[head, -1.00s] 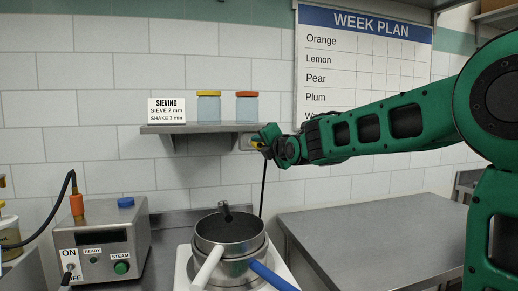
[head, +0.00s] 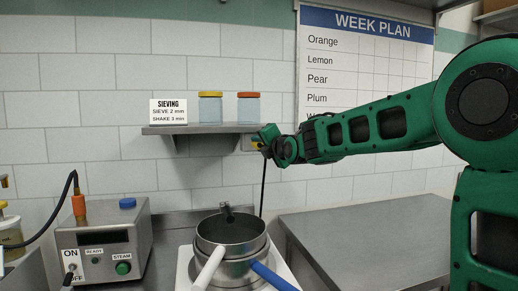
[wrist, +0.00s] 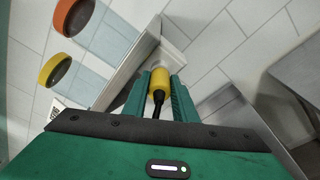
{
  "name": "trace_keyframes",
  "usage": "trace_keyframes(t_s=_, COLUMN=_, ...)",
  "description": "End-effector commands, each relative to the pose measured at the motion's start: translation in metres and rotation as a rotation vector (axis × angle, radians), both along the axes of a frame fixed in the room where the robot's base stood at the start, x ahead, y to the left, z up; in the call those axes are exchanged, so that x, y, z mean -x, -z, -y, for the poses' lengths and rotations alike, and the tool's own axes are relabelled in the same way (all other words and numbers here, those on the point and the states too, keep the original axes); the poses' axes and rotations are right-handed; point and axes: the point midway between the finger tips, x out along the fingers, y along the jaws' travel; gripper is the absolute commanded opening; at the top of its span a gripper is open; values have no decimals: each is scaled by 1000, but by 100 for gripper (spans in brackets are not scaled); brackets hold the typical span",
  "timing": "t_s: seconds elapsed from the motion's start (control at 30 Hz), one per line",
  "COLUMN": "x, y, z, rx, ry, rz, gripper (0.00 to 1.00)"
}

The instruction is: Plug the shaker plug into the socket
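The yellow shaker plug (wrist: 160,82) sits between the two green fingers of my gripper (wrist: 160,92) in the wrist view, with the fingers against its sides. Its black cable leaves from the back and hangs down in the head view. The grey wall socket (head: 246,143) is below the right end of the shelf, just left of my gripper (head: 265,144). The plug's front points at the socket and is very close to it or touching. I cannot tell whether its pins are inside. The fingers partly hide the plug.
A shelf (head: 200,130) with two lidded jars and a sieving sign is just above and left of the socket. Below stand the sieve pans (head: 230,236) with white and blue handles. A steam box (head: 103,246) is at left. A steel table (head: 370,225) is clear at right.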

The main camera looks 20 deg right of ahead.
Motion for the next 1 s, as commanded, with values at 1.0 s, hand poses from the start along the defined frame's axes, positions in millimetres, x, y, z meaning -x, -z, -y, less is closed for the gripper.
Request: trace_keyframes(t_s=1.0, x=80, y=-6, z=11, rx=0, ry=1, rz=1, gripper=47)
